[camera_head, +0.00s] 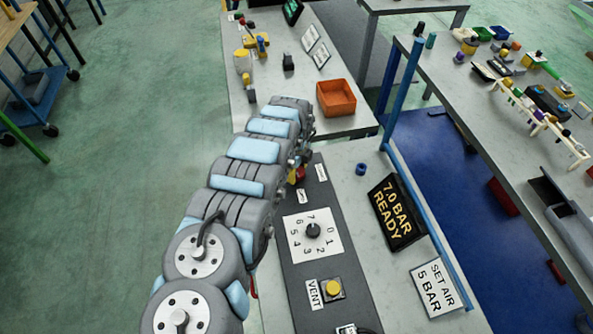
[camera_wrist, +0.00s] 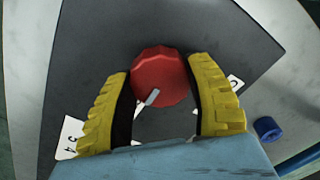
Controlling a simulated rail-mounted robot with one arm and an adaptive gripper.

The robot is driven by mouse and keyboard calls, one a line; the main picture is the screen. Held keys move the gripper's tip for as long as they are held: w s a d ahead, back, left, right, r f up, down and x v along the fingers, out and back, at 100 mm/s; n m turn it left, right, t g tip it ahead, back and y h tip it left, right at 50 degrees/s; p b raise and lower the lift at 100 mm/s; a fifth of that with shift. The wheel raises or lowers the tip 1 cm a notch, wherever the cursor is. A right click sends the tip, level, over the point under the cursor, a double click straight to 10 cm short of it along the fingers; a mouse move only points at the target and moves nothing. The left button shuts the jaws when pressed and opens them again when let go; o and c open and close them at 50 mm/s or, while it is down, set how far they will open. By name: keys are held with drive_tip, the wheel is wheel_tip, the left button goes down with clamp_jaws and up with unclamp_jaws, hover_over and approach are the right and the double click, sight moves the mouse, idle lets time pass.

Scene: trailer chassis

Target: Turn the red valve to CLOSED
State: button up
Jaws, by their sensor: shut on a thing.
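The red valve (camera_wrist: 160,72) is a round, ridged knob on a dark grey panel (camera_wrist: 85,65) in the wrist view. A light grey pointer (camera_wrist: 152,97) on it points down and a little left in that picture. My gripper (camera_wrist: 159,68) has its yellow ribbed fingers on either side of the knob and is shut on it. White labels on the panel are partly covered by the fingers, so I cannot read the valve's position. In the head view only a bit of the red valve (camera_head: 301,172) shows beside my arm, which hides most of it.
A blue ring (camera_head: 361,169) lies right of the panel. A "7.0 BAR READY" display (camera_head: 397,213) and a "SET AIR 5 BAR" sign (camera_head: 437,287) stand further right. An orange bin (camera_head: 336,98) sits behind.

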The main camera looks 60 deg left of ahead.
drive_tip(key=n+p, duration=0.1)
drive_tip(key=n, duration=0.3)
drive_tip(key=shift+d, duration=0.1)
drive_tip(key=n, duration=0.4)
drive_tip(key=shift+w+f+n, duration=0.1)
drive_tip(key=shift+n, duration=0.3)
drive_tip(key=n+b, duration=0.1)
drive_tip(key=n, duration=0.3)
drive_tip(key=shift+n, duration=0.3)
drive_tip(key=shift+n+b, duration=0.95)
drive_tip(key=shift+n, duration=1.05)
drive_tip(key=o, duration=1.2)
drive_tip(key=shift+o, duration=0.2)
